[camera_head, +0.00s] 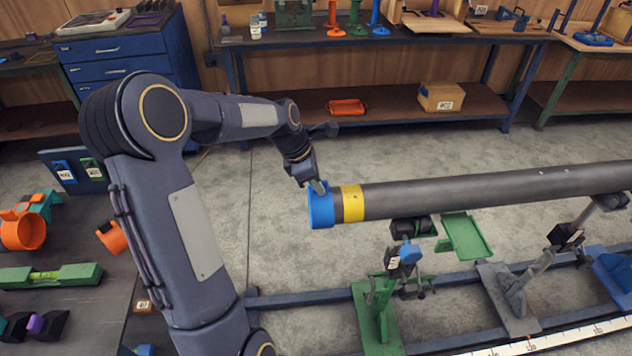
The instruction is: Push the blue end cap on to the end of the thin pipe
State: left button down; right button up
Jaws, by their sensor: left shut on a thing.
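The thin pipe (480,191) is dark grey and lies across the right half of the head view, with a yellow band (352,203) near its left end. The blue end cap (321,206) is at that left end, just left of the yellow band. A narrow dark strip of pipe shows between cap and band. My left gripper (317,187) comes down from above and is shut on the blue end cap at its upper rim. The fingers partly hide the cap's top. My right gripper is not in view.
A green stand (378,310) and a grey stand (508,298) sit on a blue rail under the pipe. A green tray (464,236) is below the pipe. A side table (85,318) with orange parts is at left. Benches line the back; the floor between is clear.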

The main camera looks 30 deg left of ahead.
pick_arm(q)
jog(key=c, duration=1.4)
grip_release()
jog(key=shift+o, duration=0.2)
jog(key=shift+r, duration=0.15)
jog(key=shift+r+p, duration=1.85)
jog(key=shift+r, duration=1.05)
